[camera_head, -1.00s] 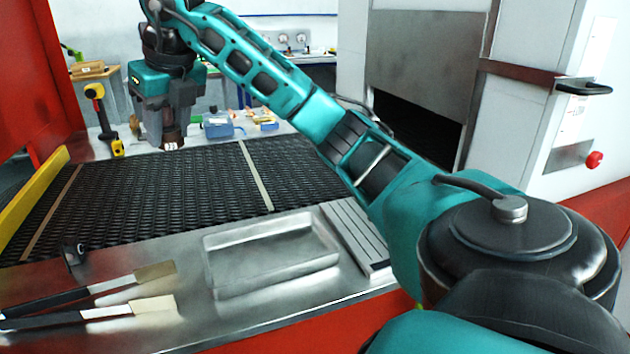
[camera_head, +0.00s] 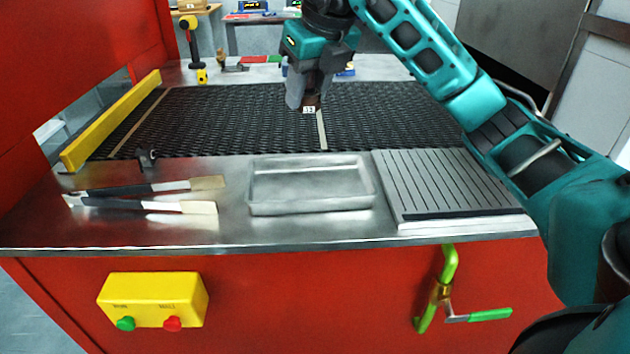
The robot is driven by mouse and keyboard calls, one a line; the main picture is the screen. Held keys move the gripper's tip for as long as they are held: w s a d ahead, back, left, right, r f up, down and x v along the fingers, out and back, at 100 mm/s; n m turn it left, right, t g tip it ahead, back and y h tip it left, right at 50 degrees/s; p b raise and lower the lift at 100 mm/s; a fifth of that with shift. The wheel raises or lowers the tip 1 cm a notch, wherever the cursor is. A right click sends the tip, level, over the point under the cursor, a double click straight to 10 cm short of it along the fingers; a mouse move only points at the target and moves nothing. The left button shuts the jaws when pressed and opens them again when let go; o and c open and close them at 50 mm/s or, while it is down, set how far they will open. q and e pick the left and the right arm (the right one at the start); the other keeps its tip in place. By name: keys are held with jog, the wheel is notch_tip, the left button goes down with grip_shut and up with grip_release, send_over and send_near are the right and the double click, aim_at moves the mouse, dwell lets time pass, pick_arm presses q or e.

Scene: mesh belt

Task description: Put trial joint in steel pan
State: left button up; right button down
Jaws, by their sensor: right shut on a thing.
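My right gripper (camera_head: 308,104) hangs over the mesh belt, pointing down, shut on a small brownish piece with a white label, the trial joint (camera_head: 310,107). Most of the joint is hidden between the fingers. The steel pan (camera_head: 312,192) lies on the steel ledge in front of the belt, empty, nearer to me than the gripper and about straight below it in the picture. The joint is apart from the pan. My left gripper is out of view.
The dark mesh belt (camera_head: 225,122) runs behind the ledge. Tongs (camera_head: 150,206) lie left of the pan, a grooved plate (camera_head: 440,185) right of it. A yellow rail (camera_head: 110,120) edges the belt's left side. A yellow button box (camera_head: 153,300) and green clamp (camera_head: 440,295) are on the red front.

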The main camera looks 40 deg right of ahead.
jog(key=b, duration=0.1)
send_over(305, 185)
jog(key=s, duration=0.2)
jog(key=f, duration=1.1)
jog(key=shift+w+f, duration=0.25)
jog(key=shift+f, duration=0.55)
jog(key=shift+f+b, duration=0.35)
jog(key=shift+f, duration=1.25)
jog(key=shift+f, duration=0.2)
jog(key=c, duration=0.7)
grip_release()
jog(key=shift+r, duration=0.1)
